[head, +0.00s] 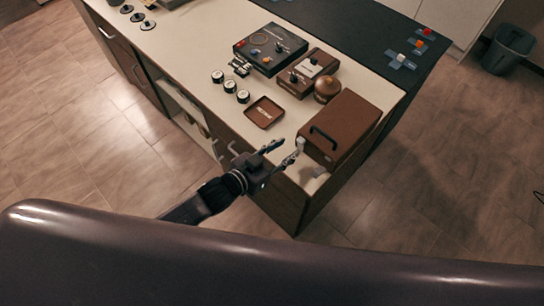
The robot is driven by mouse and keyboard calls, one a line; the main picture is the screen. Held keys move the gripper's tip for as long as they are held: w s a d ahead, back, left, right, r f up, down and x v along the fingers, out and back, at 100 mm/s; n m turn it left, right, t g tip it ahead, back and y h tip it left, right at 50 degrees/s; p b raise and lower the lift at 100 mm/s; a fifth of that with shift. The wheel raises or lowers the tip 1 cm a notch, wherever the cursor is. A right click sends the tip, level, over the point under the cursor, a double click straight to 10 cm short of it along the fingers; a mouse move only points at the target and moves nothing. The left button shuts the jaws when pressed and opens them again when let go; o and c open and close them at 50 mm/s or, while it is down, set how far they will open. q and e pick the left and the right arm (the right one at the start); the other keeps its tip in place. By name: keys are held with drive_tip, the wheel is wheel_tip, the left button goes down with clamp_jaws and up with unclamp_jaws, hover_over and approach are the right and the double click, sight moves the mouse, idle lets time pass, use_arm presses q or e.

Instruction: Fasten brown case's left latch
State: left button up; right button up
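The brown case (352,121) lies at the near right corner of the counter. It has a black handle (323,136) towards its near left edge. A pale latch (300,143) is at the left of its near side, and a second pale piece (319,171) is at the lower right. Whether either latch is fastened is too small to tell. My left gripper (282,152) comes in over the counter's front edge. Its two fingers are spread, with nothing seen between them. The fingertips are close to the left latch; contact cannot be told. My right gripper is not in view.
The counter (215,47) holds a small brown tray (264,112), several round white-topped pieces (230,86), a black panel box (270,48), a brown device (307,72) and a brown dome (327,89). A bin (508,50) stands at right.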

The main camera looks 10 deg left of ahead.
use_arm(q)
drive_tip(key=v, duration=0.6)
drive_tip(key=shift+s+r, duration=0.2)
drive_tip(key=shift+s, duration=0.15)
drive_tip(key=shift+a+f, duration=0.15)
drive_tip(key=shift+a, duration=0.05)
drive_tip(key=s+a+f+n+g+y+b, duration=0.15)
drive_tip(key=a+f, duration=0.35)
drive_tip(key=f, duration=0.6)
drive_tip(key=s+a+f+n+g+y+b, duration=0.1)
drive_tip(key=s+a+f+y+b, duration=0.25)
drive_tip(key=f, duration=0.65)
drive_tip(key=s+a+f+n+g+y+b, duration=0.15)
drive_tip(key=a+f, duration=0.35)
drive_tip(key=f, duration=0.6)
drive_tip(key=s+a+f+g+b, duration=0.1)
drive_tip(key=s+f+g, duration=0.1)
drive_tip(key=s+f, duration=0.5)
drive_tip(key=s+a+f+g+y+b, duration=0.1)
drive_tip(key=s+f+g+b, duration=0.1)
drive_tip(key=s+f, duration=0.5)
drive_tip(key=s+a+f+g+b, duration=0.1)
drive_tip(key=s+f, duration=0.6)
drive_tip(key=s, duration=0.9)
drive_tip(key=shift+a+n+g+y+b, duration=0.25)
drive_tip(key=shift+n+g+y+b, duration=0.15)
drive_tip(key=shift+g, duration=0.2)
drive_tip(key=shift+w+f, duration=0.1)
